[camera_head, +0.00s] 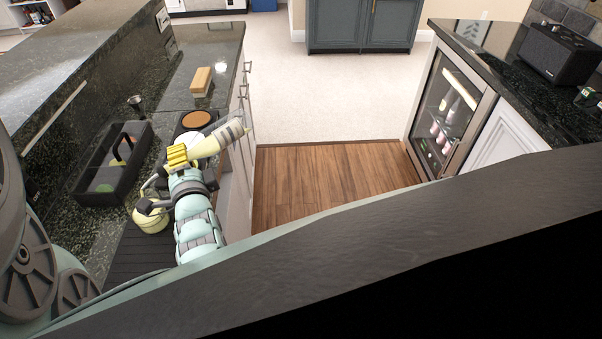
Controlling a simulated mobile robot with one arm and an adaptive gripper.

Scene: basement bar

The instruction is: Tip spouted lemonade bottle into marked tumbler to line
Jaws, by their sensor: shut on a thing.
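My gripper (178,160), with yellow ribbed parts, is over the left counter and shut on the lemonade bottle (212,141). The bottle is pale yellow with grey and white bands toward its right end. It lies strongly tilted, close to level, with its right end a little higher in the picture. I cannot make out its spout. No line mark and no liquid stream can be made out.
A black divided caddy (99,188) with green and yellow items stands left of my gripper. Behind are a round brown-topped thing (196,119), a tan block (201,81) and a small dark cup-like thing (137,104). A glass-fronted fridge (447,110) stands right, across open wooden floor (325,184).

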